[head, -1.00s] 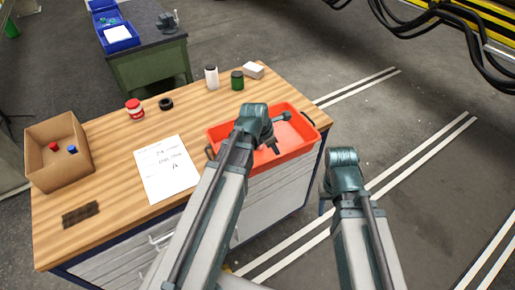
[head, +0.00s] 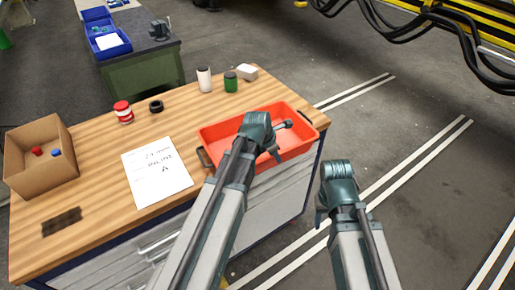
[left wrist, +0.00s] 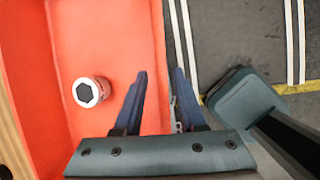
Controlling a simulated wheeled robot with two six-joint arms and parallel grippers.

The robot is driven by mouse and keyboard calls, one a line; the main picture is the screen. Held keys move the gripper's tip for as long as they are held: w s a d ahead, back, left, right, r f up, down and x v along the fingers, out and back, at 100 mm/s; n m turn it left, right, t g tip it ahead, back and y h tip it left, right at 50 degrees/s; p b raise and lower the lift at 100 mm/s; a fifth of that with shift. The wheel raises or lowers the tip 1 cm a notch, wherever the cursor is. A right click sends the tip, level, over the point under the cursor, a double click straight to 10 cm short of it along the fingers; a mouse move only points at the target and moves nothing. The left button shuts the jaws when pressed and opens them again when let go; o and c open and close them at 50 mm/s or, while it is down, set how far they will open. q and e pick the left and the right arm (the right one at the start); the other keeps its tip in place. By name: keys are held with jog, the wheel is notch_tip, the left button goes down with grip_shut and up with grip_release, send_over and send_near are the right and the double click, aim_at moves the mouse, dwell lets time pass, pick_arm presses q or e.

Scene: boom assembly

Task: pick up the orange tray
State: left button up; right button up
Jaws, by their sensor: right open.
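The orange tray (head: 215,134) sits on the right end of the wooden workbench, with dark handles at its ends. A grey metal socket part (head: 284,125) lies inside it; the left wrist view shows its hexagonal hole (left wrist: 88,92). My left gripper (head: 275,157) is over the tray's near side, and my arm hides part of the tray. In the left wrist view its two fingers (left wrist: 160,95) are apart, with the tray's rim (left wrist: 160,50) lying between them in the picture. I cannot tell whether they touch it. My right gripper (head: 320,218) is open and empty beside the bench, mostly hidden by its wrist.
On the workbench (head: 100,170) are a cardboard box (head: 40,165), a paper sheet (head: 157,178), a red-lidded jar (head: 123,112), a black ring (head: 156,106), a white bottle (head: 204,80), a green jar (head: 230,82) and a white block (head: 246,72). The floor on the right is clear.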

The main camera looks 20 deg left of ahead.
aim_at(276, 163)
pick_arm(q)
jog(key=b+x, duration=0.5)
jog(key=shift+a+f, duration=0.1)
jog(key=shift+f, duration=0.05)
grip_shut()
dwell(1.4)
